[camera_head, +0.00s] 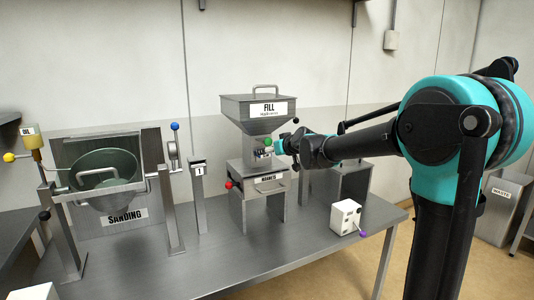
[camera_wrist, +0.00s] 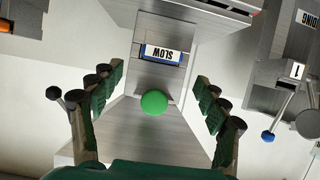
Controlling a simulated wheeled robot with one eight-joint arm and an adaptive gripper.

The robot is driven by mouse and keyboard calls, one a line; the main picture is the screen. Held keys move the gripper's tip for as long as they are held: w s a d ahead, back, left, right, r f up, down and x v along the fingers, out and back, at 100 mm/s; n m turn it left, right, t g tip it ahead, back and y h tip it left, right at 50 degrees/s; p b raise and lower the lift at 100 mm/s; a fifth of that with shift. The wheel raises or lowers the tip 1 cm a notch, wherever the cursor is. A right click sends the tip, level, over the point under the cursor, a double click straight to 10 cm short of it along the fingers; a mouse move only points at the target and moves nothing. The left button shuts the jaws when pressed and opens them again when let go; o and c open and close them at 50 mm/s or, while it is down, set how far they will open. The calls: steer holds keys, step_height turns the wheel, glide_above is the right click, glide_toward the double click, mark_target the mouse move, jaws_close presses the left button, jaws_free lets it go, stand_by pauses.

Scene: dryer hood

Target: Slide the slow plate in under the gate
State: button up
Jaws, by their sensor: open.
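The slow plate (camera_wrist: 163,55) shows in the wrist view as a blue-edged piece with an upside-down SLOW label, at the upper middle. A round green knob (camera_wrist: 154,102) lies between it and my wrist; it also shows in the head view (camera_head: 268,141) at the hopper's neck. My gripper (camera_wrist: 160,95) is open, one finger on each side of the green knob, with clear space on both sides and nothing held. In the head view my gripper (camera_head: 283,146) is just right of the fill hopper (camera_head: 262,108). I cannot make out the gate clearly.
Below the hopper is a labelled drawer box (camera_head: 268,184) with a red knob (camera_head: 229,185). A numbered post (camera_head: 198,172) and the sanding drum (camera_head: 105,175) stand left. A white block (camera_head: 345,217) with a purple-tipped lever sits at front right. The front middle tabletop is clear.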

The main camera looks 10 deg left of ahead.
steer(key=v, duration=0.5)
steer(key=shift+s+d+r, duration=0.1)
steer(key=shift+s+d, duration=0.1)
steer(key=shift+s, duration=0.05)
